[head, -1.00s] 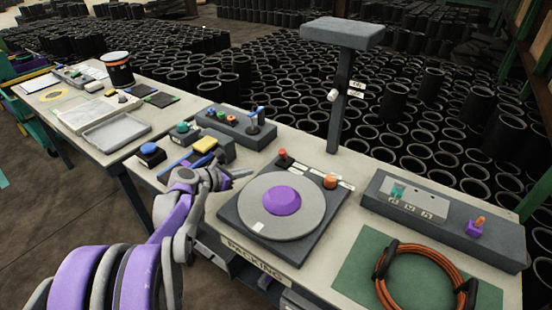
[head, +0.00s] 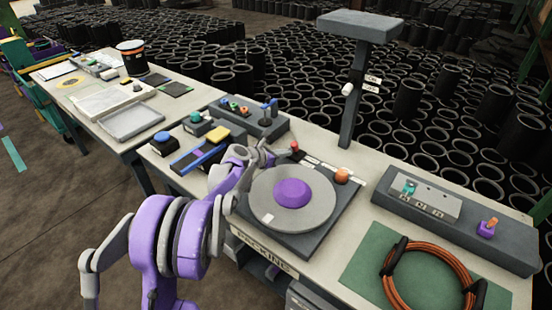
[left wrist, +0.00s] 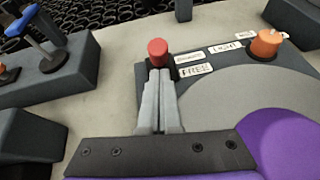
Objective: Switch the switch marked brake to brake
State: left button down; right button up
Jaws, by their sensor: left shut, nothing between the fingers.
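The red-capped switch (head: 294,146) stands at the back left corner of the dark turntable base (head: 300,237). In the left wrist view the red cap (left wrist: 158,46) rises just beyond my fingertips. Beside it are two small label plates; the nearer reads FREE (left wrist: 196,69), and the farther one (left wrist: 188,57) is too small to read surely. My left gripper (head: 273,154) is shut and empty, its tips close to the switch on its near left side. In the left wrist view the closed fingers (left wrist: 160,74) hide the switch's lower part; I cannot tell whether they touch. My right gripper is not in view.
An orange knob (head: 342,175) sits on the base's back right, by the LIGHT label (left wrist: 224,48). The grey turntable disc (head: 319,211) with its purple hub (head: 291,193) lies right of my gripper. A control box (head: 264,128) stands behind left. A cable coil (head: 390,287) lies at right.

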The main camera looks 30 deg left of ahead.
pick_arm(q)
jog(key=shift+w+d+r, duration=0.1)
jog(key=shift+w, duration=0.15)
